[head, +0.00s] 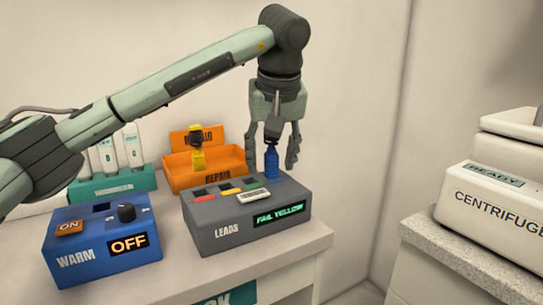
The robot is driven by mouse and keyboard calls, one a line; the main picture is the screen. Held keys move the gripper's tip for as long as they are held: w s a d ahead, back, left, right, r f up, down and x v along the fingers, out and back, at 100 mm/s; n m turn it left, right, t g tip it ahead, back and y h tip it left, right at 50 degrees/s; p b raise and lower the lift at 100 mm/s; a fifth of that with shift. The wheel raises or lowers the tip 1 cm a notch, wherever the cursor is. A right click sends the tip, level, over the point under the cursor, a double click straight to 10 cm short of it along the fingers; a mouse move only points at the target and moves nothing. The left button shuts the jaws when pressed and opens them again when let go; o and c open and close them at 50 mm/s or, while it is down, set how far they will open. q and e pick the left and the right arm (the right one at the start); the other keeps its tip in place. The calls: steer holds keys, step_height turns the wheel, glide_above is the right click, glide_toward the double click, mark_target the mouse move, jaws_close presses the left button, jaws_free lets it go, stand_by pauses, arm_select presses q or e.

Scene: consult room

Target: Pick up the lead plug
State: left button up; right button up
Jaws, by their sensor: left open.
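A blue lead plug (271,165) stands upright at the back right of the grey LEADS box (225,236). My left gripper (272,147) points down over the blue plug with its fingers open. The plug's top shows between the fingers; I cannot tell whether they touch it. The LEADS box has coloured marks on top, a white label and a green display reading FAIL YELLOW. My right gripper is not in view.
A blue WARM box (85,262) with a dark knob and an OFF display stands at the front left. A teal rack (125,183) with white tubes is behind it. A white CENTRIFUGE (490,212) stands on a separate speckled counter (470,262) at right, across a gap.

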mark_target(268, 146)
arm_select(q)
jaws_close()
steer(key=shift+r, duration=0.15)
